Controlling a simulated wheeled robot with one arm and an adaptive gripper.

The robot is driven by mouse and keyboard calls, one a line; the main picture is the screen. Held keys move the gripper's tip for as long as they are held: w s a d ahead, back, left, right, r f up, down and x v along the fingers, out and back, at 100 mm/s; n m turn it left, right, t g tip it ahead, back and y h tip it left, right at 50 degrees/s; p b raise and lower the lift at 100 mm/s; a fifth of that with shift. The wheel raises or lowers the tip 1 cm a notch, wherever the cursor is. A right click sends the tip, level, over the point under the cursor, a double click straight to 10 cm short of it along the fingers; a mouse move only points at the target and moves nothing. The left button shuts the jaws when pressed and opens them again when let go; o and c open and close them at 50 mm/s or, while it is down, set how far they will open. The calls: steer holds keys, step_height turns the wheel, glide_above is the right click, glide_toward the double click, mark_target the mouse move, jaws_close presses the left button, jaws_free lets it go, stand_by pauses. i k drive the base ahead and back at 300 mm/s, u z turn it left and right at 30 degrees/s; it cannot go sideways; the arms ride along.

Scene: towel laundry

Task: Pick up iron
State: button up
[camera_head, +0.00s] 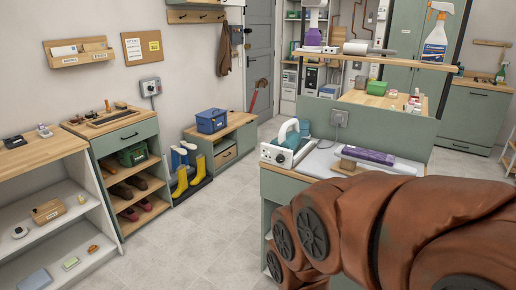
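What looks like the iron, a teal and white appliance (291,133), stands on the wooden-topped green counter (284,172), near its left end. A white box with a dark dial (274,155) is in front of it and hides its lower part. My arm, brown with dark round joints, fills the lower right and covers part of the counter. My gripper is not in view, so its state and its distance from the iron do not show.
A raised shelf (395,59) with a spray bottle (437,35) stands behind. Yellow boots (181,181), a blue crate (211,120) and shelving line the left wall. The grey floor (200,235) between is clear.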

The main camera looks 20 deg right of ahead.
mark_target(291, 140)
steer(key=u, duration=0.4)
steer(key=i, duration=2.4)
steer(key=z, duration=1.25)
steer(key=i, duration=0.5)
steer(key=z, duration=0.35)
